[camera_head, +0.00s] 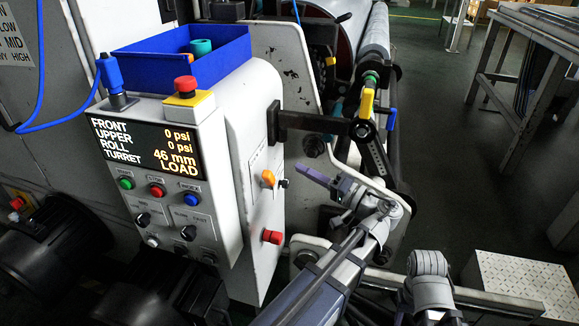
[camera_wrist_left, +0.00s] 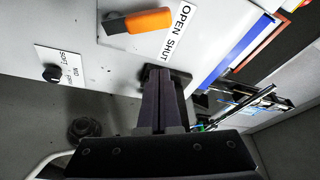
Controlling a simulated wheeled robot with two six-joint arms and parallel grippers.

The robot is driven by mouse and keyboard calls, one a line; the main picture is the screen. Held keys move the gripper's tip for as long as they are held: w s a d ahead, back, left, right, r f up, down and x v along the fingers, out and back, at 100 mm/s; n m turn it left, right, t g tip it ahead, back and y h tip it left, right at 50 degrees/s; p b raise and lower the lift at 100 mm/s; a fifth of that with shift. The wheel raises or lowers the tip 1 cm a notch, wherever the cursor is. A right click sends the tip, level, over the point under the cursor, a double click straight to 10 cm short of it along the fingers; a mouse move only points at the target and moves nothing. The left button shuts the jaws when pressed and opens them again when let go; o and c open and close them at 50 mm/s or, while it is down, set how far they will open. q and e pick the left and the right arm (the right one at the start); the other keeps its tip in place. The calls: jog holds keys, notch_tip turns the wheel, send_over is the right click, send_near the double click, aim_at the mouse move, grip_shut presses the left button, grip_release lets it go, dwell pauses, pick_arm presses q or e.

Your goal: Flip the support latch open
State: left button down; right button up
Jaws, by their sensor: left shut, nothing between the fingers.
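A yellow lever (camera_head: 367,103) stands upright on the black support arm (camera_head: 320,124) by the end of the roll. An orange lever (camera_head: 268,178) is on the white side panel; in the left wrist view the orange lever (camera_wrist_left: 148,21) lies beside an OPEN SHUT label (camera_wrist_left: 178,30). I cannot tell from the pictures which lever is the support latch. My left gripper (camera_head: 304,172) is shut and empty, right of the orange lever and below the support arm. Its fingers (camera_wrist_left: 158,74) also show together in the left wrist view, apart from the orange lever. My right gripper is not seen.
A red knob (camera_head: 272,237) sticks out low on the side panel. The control panel (camera_head: 160,190) with its display is at the left, with a blue bin (camera_head: 190,52) behind it. The roll (camera_head: 374,40) runs back from the support arm. Open floor (camera_head: 440,130) lies to the right.

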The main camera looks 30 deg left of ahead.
pick_arm(q)
jog(key=shift+s+d+f, duration=0.1)
jog(key=shift+d+f, duration=0.05)
jog(key=shift+d, duration=0.6)
jog(key=shift+d+f, duration=0.1)
jog(key=shift+d, duration=0.65)
jog(key=s+d+f+m+h, duration=0.25)
jog(key=f+h, duration=0.25)
jog(key=f, duration=0.4)
jog(key=s+d+f+m+h, duration=0.25)
jog(key=f+h, duration=0.25)
jog(key=f, duration=0.3)
jog(key=s+d+f+m+g+h, duration=0.1)
jog(key=s+d+f+h, duration=0.3)
jog(key=d, duration=0.3)
jog(key=s+d+f+m+g+h, duration=0.1)
jog(key=s+d+f+m+h, duration=0.2)
jog(key=d, duration=0.5)
notch_tip(320, 180, up, 34)
jog(key=n+h+p, duration=0.1)
jog(key=p, duration=3.3)
jog(key=shift+f, duration=0.25)
